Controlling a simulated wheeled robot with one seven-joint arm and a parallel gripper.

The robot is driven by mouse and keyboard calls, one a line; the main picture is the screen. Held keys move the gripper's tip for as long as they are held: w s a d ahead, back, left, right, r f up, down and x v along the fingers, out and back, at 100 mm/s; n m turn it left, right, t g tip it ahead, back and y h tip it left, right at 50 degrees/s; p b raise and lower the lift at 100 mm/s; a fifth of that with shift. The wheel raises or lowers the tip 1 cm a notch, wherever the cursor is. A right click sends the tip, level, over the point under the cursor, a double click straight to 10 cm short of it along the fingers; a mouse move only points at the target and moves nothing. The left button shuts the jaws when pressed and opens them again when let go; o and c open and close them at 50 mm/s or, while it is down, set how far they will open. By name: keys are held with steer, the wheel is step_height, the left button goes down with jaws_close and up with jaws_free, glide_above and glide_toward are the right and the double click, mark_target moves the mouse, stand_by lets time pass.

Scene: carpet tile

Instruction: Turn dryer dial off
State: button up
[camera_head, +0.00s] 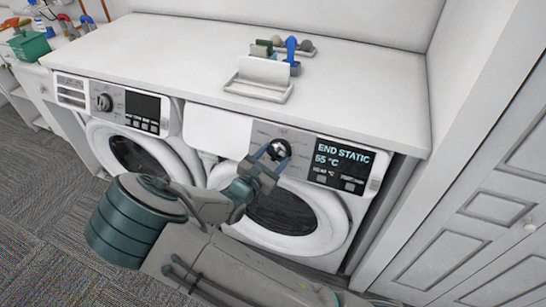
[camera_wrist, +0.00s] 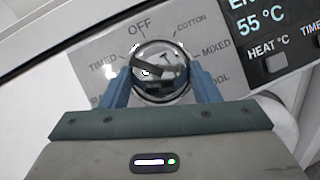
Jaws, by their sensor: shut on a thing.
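The dryer (camera_head: 324,212) is the white machine on the right, under the counter. Its round silver dial (camera_head: 281,147) sits left of a lit display (camera_head: 338,163) reading "END STATIC" and "55 °C". My gripper (camera_head: 270,152) is shut on the dial, its blue fingers on either side of the knob. In the wrist view the dial (camera_wrist: 160,68) shows between the fingertips, with "OFF" printed above it and "TIMED", "COTTON", "MIXED" and "WOOL" around it. The pointer's exact setting is hard to tell.
A second white machine (camera_head: 136,125) with its own dial stands to the left. On the white counter (camera_head: 190,50) are a white tray (camera_head: 258,90) and brushes. A green basket (camera_head: 29,45) is at the far left. A panelled white cabinet (camera_head: 470,215) closes off the right side.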

steer(key=shift+a+m, duration=0.1)
steer(key=shift+m, duration=0.2)
steer(key=m+g+h+b, duration=0.1)
steer(key=m, duration=0.1)
steer(key=m+g+b, duration=0.1)
steer(key=m, duration=0.2)
steer(key=shift+w+a+g+h, duration=0.1)
steer(key=shift+w+g+h, duration=0.05)
steer(key=shift+g+h, duration=0.25)
steer(key=shift+r+m+g+b, duration=0.15)
steer(key=shift+m+g+b, duration=0.4)
steer(key=shift+m, duration=0.6)
steer(key=shift+r+m+g+b, duration=0.1)
steer(key=shift+m+g+b, duration=0.4)
steer(key=shift+m, duration=0.65)
steer(key=shift+a, duration=0.1)
steer(key=shift+w, duration=0.1)
steer(key=o, duration=1)
steer(key=b+v, duration=0.1)
steer(key=v, duration=1.3)
steer(key=shift+w, duration=0.1)
